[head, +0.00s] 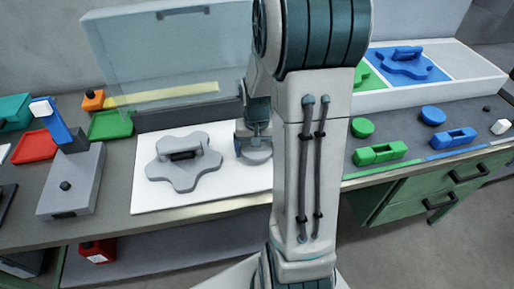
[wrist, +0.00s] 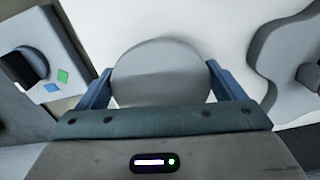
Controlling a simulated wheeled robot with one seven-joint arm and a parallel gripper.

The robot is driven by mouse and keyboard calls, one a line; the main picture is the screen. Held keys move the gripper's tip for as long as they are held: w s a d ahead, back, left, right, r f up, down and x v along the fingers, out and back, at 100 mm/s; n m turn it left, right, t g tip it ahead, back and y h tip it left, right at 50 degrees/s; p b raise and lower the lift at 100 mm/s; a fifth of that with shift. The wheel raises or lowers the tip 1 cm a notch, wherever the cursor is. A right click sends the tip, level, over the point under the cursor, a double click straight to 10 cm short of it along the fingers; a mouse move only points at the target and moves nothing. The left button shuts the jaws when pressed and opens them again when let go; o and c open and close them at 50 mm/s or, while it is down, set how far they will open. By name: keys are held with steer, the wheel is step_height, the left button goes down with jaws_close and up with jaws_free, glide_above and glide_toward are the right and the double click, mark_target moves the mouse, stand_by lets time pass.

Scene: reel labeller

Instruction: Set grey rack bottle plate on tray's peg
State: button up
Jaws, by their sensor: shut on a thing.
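A grey lobed plate (head: 190,172) with a raised bar and a dark part under it lies on a white board (head: 150,203) in the head view. Its edge shows at the right of the wrist view (wrist: 268,55). My gripper (head: 254,141) is just right of it, partly behind my arm. In the wrist view my gripper (wrist: 165,90) is shut on a round grey disc (wrist: 160,75), with a finger on each side. The disc also shows below the fingers in the head view (head: 257,155). I cannot tell whether it touches the board. I cannot make out a peg.
A grey box with a black knob (head: 66,186) stands left of the board. Red (head: 35,146) and green (head: 110,125) trays lie behind it. A clear panel (head: 165,55) stands behind. Green and blue pieces and a sectioned white tray (head: 480,73) are at the right.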

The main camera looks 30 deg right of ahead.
mark_target(257, 149)
steer(key=shift+f+b, duration=0.35)
steer(key=shift+f, duration=0.1)
steer(key=o, duration=0.8)
steer(key=shift+r, duration=0.15)
steer(key=shift+r+p, duration=4.15)
steer(key=shift+r, duration=1.25)
